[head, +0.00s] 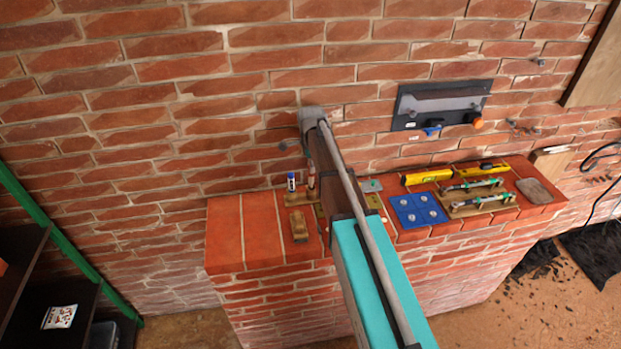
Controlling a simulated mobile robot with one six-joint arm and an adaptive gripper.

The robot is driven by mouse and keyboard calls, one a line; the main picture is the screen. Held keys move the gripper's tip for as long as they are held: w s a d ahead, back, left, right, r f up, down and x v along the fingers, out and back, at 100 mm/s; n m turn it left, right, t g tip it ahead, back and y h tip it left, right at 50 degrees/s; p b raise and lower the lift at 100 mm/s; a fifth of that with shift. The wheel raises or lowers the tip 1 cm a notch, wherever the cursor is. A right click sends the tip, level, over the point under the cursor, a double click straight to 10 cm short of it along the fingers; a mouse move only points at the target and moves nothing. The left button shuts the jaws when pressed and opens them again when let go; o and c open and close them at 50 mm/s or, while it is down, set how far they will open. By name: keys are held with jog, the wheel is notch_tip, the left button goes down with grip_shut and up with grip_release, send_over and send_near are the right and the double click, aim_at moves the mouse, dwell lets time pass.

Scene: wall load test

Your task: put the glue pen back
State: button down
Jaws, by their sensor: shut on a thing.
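My gripper (309,160) points down over the brick ledge, partly hidden by my own arm. It is shut on a slim pen-like thing, the glue pen (311,184), of which a pale and reddish part shows. The glue pen looks upright, at or just above the right part of a small wooden stand (296,201). I cannot tell whether its lower end is in the stand. A white pen with a dark blue cap (291,182) stands upright at the stand's left part, just left of the glue pen.
The brick ledge (228,232) is bare at its left end. A wooden block (299,226) lies in front of the stand. To the right are a blue plate with discs (417,210), a yellow level (427,178) and a wooden tool tray (461,210). A dark panel (404,104) hangs on the wall.

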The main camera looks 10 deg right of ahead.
aim_at(311, 183)
jog(key=shift+f, duration=0.1)
notch_tip(311, 183, down, 4)
jog(key=b, duration=0.4)
jog(key=shift+f+b, duration=0.25)
jog(key=shift+b, duration=0.1)
jog(key=shift+f, duration=0.2)
jog(key=c, duration=0.5)
grip_release()
jog(key=shift+c, duration=0.2)
jog(key=r+p, duration=0.2)
jog(key=r, duration=0.1)
jog(key=r+p, duration=0.3)
jog(key=shift+s+d+p, duration=0.15)
jog(key=shift+s+p, duration=0.05)
jog(key=shift+p, duration=0.15)
notch_tip(311, 183, up, 8)
jog(key=p, duration=0.7)
jog(key=shift+p, duration=0.4)
